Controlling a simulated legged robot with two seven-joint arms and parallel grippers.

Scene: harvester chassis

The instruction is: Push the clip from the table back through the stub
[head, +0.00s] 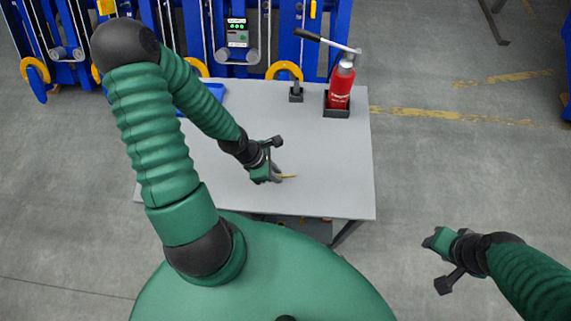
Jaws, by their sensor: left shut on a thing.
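The clip (289,177) shows as a small thin yellow piece at the tips of my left gripper (277,177), over the middle of the grey table (330,195). My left gripper is shut on it, and the fingers hide part of it. I cannot tell whether the clip touches the tabletop. My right gripper (432,243) is off the table to the right, above the floor and away from the clip; its fingers are too small to read. I cannot make out the stub for certain among the parts on the blue chassis (265,20).
A blue tray (216,91) lies at the back left, partly behind my arm. The table's right front is clear.

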